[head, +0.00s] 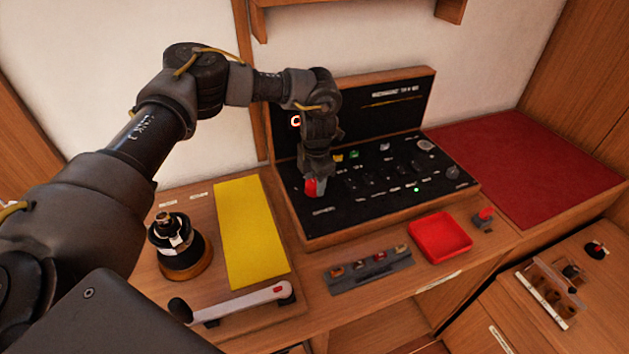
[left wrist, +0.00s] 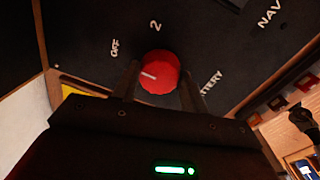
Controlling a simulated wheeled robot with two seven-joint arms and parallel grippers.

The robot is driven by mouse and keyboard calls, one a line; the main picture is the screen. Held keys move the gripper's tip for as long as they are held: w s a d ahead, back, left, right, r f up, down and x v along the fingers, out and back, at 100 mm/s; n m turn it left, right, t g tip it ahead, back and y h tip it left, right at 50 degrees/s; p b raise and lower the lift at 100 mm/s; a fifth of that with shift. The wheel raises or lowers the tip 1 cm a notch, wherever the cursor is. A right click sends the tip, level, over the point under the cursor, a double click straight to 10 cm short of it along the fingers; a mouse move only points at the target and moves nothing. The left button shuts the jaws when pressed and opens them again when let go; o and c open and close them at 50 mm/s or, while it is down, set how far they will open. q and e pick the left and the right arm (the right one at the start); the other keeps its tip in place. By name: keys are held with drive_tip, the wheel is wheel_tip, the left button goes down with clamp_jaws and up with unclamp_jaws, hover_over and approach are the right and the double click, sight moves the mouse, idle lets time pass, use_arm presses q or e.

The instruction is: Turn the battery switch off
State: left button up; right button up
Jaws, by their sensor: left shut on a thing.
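The battery switch is a round red knob (left wrist: 159,72) on a black panel (head: 370,200). It also shows in the head view (head: 312,187), partly behind my gripper. In the left wrist view the white mark on the knob points left. The labels OFF, 2 and BATTERY stand around the knob, with OFF at its upper left. My left gripper (left wrist: 158,88) is shut on the knob, one finger on each side of it. In the head view my left gripper (head: 315,178) comes down onto the panel's left end. My right gripper is not in view.
The panel holds several other knobs and switches to the right. In front stand a rack of small plugs (head: 368,270), a red tray (head: 440,238) and a red-topped switch (head: 484,217). A yellow mat (head: 250,235) and a winch (head: 180,243) are at the left.

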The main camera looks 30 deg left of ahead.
sight(315, 184)
use_arm(q)
drive_tip(key=shift+w+a+r, duration=0.1)
drive_tip(key=shift+a+r, duration=0.05)
drive_tip(key=o, duration=1)
drive_tip(key=shift+r, duration=0.2)
drive_tip(key=shift+s+d+r+b, duration=0.1)
drive_tip(key=shift+r+b, duration=0.3)
drive_tip(key=shift+r, duration=1.35)
drive_tip(key=shift+s+d+r+b, duration=0.15)
drive_tip(key=shift+r+b, duration=0.25)
drive_tip(key=shift+r, duration=1.3)
drive_tip(key=shift+s+d+r+b, duration=0.1)
drive_tip(key=shift+r+b, duration=0.3)
drive_tip(key=shift+r, duration=1.35)
